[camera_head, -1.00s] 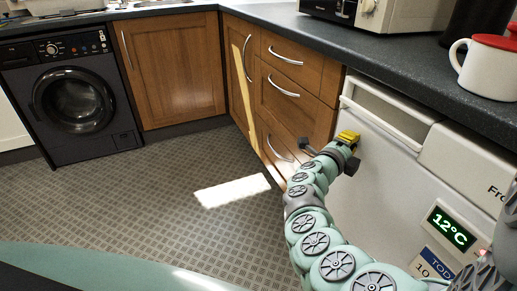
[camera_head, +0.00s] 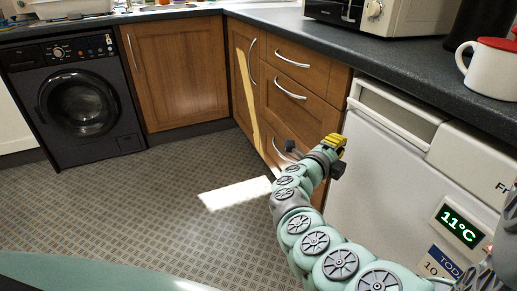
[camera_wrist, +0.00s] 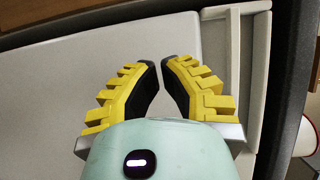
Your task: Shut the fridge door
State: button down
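The white fridge (camera_head: 385,165) stands under the counter at the right in the head view, with a recessed handle (camera_head: 392,112) along its top. Its door looks flush with the front, with no clear gap, but its lower part is out of view. A green display on it reads 11°C. My gripper (camera_head: 325,155) is in front of the drawers, just left of the fridge's left edge. The fridge front (camera_wrist: 60,100) fills much of the wrist view. There my gripper (camera_wrist: 162,62) shows its yellow fingers with a small gap and nothing between them.
Wooden drawers (camera_head: 290,92) stand left of the fridge. A dark washing machine (camera_head: 80,105) is at the far left. A white mug (camera_head: 490,72) and a microwave (camera_head: 380,15) stand on the dark counter. The tiled floor (camera_head: 160,220) is clear.

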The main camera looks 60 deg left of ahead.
jog(key=s+a+b, duration=0.4)
jog(key=a+b, duration=0.2)
jog(key=shift+s+a+b, duration=0.2)
jog(key=shift+a+b, duration=0.2)
dwell(0.4)
